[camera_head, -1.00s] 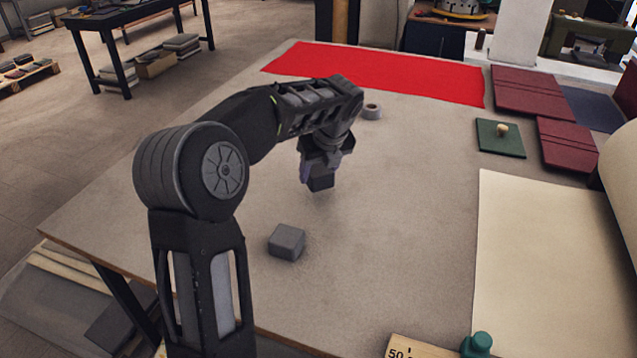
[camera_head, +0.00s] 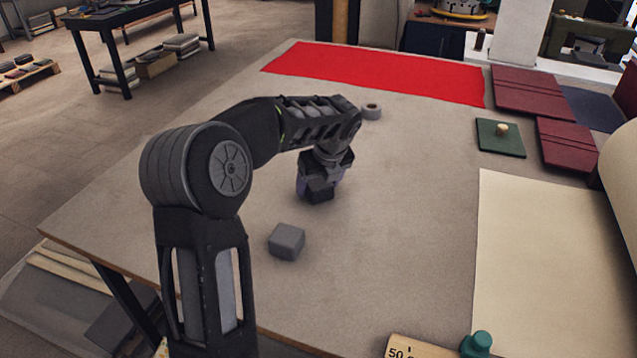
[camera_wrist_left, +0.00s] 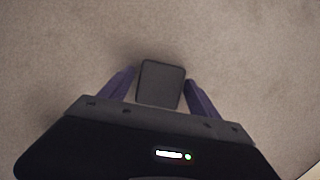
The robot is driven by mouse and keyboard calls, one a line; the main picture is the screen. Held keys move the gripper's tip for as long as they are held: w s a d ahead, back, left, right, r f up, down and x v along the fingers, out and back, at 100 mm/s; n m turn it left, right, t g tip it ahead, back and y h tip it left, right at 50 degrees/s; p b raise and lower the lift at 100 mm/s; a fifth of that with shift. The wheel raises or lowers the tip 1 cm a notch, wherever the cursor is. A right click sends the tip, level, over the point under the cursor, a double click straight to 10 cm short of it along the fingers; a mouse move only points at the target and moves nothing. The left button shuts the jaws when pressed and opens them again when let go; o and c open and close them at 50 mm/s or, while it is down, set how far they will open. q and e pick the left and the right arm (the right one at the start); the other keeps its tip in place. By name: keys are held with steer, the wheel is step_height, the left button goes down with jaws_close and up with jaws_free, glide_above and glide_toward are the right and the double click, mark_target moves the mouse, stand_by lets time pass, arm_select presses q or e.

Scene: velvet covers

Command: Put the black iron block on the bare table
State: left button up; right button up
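The black iron block (camera_head: 320,192) is at the table top, below my left gripper (camera_head: 319,186). In the left wrist view the block (camera_wrist_left: 161,84) sits between the two purple fingers of my left gripper (camera_wrist_left: 160,77). Narrow gaps show beside the block, so the fingers look open around it. The block appears to rest on the bare grey-beige table (camera_head: 400,220), with its lower edge partly hidden by the gripper. My right gripper is not in view.
A grey block (camera_head: 287,241) lies nearer on the table. A grey ring (camera_head: 372,111) stands behind the gripper. A red cloth (camera_head: 385,73) covers the far edge, and a cream sheet (camera_head: 550,260) lies at right. A green pad with a knob (camera_head: 500,138) is behind it.

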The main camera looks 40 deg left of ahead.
arm_select(q)
steer(key=shift+o, duration=0.3)
steer(key=shift+r, duration=0.1)
steer(key=v, duration=1.2)
stand_by(1.6)
